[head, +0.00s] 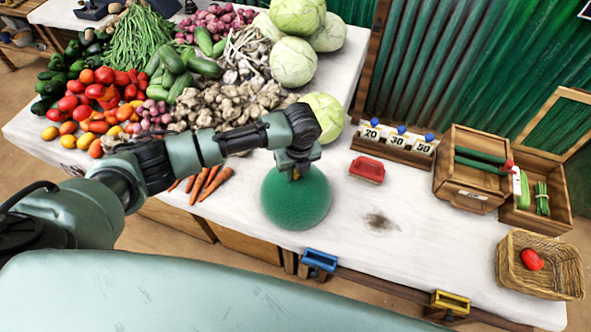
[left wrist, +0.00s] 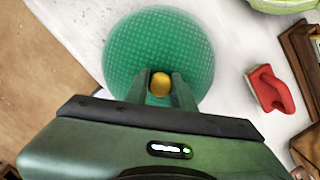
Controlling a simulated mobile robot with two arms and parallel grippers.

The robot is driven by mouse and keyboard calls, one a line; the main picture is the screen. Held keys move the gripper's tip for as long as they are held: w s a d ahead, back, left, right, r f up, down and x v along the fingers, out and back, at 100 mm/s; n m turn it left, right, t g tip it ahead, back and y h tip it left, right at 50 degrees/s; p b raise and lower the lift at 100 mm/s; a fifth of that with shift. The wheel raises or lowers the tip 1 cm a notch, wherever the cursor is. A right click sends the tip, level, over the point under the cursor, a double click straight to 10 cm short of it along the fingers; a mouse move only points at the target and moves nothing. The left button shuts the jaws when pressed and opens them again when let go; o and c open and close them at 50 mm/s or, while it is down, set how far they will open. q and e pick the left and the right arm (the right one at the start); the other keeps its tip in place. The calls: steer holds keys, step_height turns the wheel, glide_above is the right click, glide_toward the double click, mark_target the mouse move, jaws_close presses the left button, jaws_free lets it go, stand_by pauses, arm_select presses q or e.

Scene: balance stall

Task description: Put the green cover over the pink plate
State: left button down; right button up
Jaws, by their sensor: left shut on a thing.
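The green cover (head: 297,202) is a mesh dome near the front edge of the white table, left of centre. It also shows in the left wrist view (left wrist: 150,42), with a yellow knob (left wrist: 160,83) on top. My left gripper (head: 295,174) is above the dome and shut on the knob, its two fingers on either side. The dome is upright; I cannot tell whether its rim touches the table. No pink plate shows in either view; anything under the dome is hidden. My right gripper is not in view.
Carrots (head: 208,182) and piled vegetables lie left of and behind the cover. A red-handled block (head: 366,170) is to the right, before number cards (head: 392,145). Wooden crates (head: 470,166) and a wicker basket (head: 540,266) stand further right. The table's middle right is clear, with a dark stain.

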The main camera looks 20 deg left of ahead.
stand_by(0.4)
arm_select(q)
steer(key=c, duration=1.1)
jaws_free()
steer(key=shift+o, duration=0.2)
steer(key=o, duration=0.5)
steer(key=shift+r+p, duration=3.5)
steer(key=shift+p, duration=0.2)
